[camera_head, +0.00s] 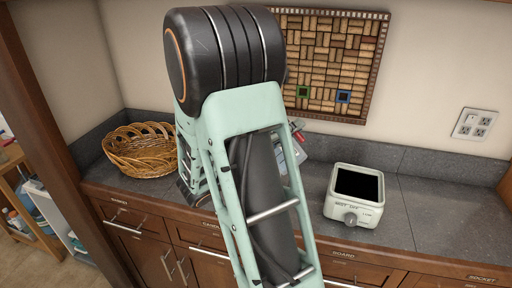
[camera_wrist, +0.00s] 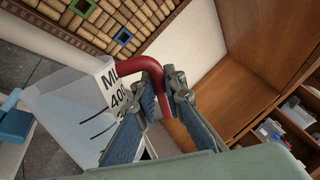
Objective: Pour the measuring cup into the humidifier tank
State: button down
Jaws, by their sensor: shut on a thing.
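The humidifier tank (camera_head: 335,205) is a pale box with a dark open top and a front knob, on the grey counter right of my arm in the head view. The measuring cup (camera_wrist: 70,110) is clear with black ML marks and a red handle (camera_wrist: 150,68), at left in the wrist view. My gripper (camera_wrist: 165,95) is shut on the red handle. In the head view only a bit of the cup (camera_head: 295,153) and handle (camera_head: 298,134) shows past my arm, left of the tank and apart from it in the picture. My gripper is hidden there. The cup's contents and exact tilt are unclear.
A wicker basket (camera_head: 145,150) stands on the counter (camera_head: 440,215) at left. A framed cork board (camera_head: 335,60) and a wall outlet (camera_head: 475,124) are on the back wall. The counter right of the tank is clear. A blue object (camera_wrist: 13,122) shows at the wrist view's left edge.

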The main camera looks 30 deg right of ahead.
aim_at(302, 158)
jog(key=shift+w+n, duration=0.25)
jog(key=shift+n, duration=0.15)
dwell(0.7)
jog(key=shift+s, duration=0.1)
jog(key=s+f+m+b, duration=0.2)
jog(key=m+b, duration=0.1)
jog(key=s+f+m+g+b, duration=0.1)
jog(key=f+m, duration=0.1)
jog(key=shift+s+d+f+y+b, duration=0.1)
jog(key=shift+s+d+y+b, duration=0.15)
jog(key=shift+y+b, duration=0.05)
jog(key=shift+s+m, duration=0.1)
jog(key=shift+m, duration=0.4)
jog(key=shift+s+f, duration=0.2)
jog(key=shift+f, duration=0.1)
jog(key=s+d+f+m+y+b, duration=0.1)
jog(key=s+f+m+b, duration=0.5)
jog(key=f+b, duration=0.3)
jog(key=shift+f+m+g+b, duration=0.3)
jog(key=shift+f+m+b, duration=0.05)
jog(key=shift+m+b, duration=0.45)
jog(key=shift+s, duration=0.1)
